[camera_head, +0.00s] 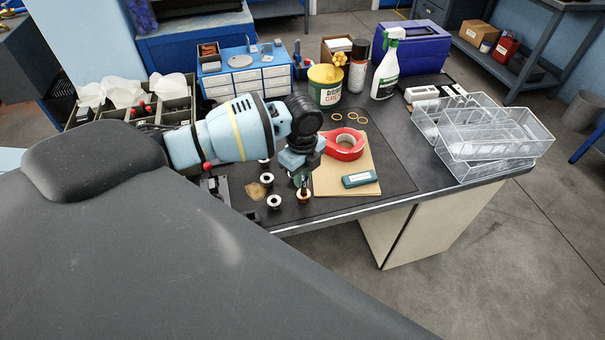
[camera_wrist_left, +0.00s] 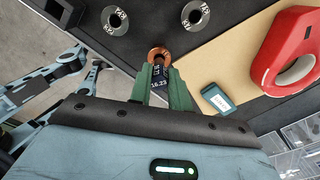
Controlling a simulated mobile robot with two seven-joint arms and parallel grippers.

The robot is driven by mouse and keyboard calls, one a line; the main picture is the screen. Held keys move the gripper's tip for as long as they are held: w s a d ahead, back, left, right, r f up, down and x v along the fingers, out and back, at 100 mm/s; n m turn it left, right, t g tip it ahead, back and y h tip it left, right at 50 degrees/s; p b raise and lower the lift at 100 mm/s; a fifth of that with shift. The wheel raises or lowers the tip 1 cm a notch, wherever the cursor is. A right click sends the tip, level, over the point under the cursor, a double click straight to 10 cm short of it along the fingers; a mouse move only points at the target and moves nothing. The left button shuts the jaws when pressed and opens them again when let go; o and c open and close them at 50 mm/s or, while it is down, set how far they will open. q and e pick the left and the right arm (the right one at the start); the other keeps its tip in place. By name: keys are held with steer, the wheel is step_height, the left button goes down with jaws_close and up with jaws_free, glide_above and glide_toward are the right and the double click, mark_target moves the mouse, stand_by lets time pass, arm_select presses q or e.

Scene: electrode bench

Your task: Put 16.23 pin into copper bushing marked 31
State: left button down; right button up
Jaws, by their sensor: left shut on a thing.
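My left gripper (camera_head: 302,178) is shut on the dark 16.23 pin (camera_wrist_left: 158,82). Its green fingers (camera_wrist_left: 181,92) grip the pin from both sides in the left wrist view, with the label facing the camera. The copper bushing (camera_wrist_left: 160,53) is right at the pin's far end and its ring shows around it; the head view also shows the copper bushing (camera_head: 304,196) just below the fingers. I cannot tell whether the tip is inside the hole or just above it. No mark on the copper bushing can be read. My right gripper is not in view.
Steel bushings (camera_wrist_left: 195,14) (camera_wrist_left: 115,20) stand close by on the dark mat. A tan board (camera_head: 330,181) with a red tape roll (camera_head: 343,145) and a teal box (camera_head: 359,179) lies to the right. Clear trays (camera_head: 495,133) stand farther right.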

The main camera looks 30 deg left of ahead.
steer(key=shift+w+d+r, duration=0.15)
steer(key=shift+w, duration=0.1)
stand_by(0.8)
arm_select(q)
steer(key=shift+p, duration=0.3)
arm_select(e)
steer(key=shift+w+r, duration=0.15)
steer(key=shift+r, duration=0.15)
arm_select(q)
steer(key=shift+f, duration=0.2)
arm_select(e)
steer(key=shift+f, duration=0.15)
arm_select(q)
steer(key=shift+f, duration=0.8)
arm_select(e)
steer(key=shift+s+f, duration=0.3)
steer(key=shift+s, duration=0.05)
arm_select(q)
steer(key=shift+f+b, duration=0.5)
steer(key=shift+f, duration=0.35)
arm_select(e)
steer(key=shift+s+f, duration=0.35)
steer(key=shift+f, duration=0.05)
arm_select(q)
steer(key=c, duration=1.2)
jaws_free()
steer(key=shift+c, duration=0.2)
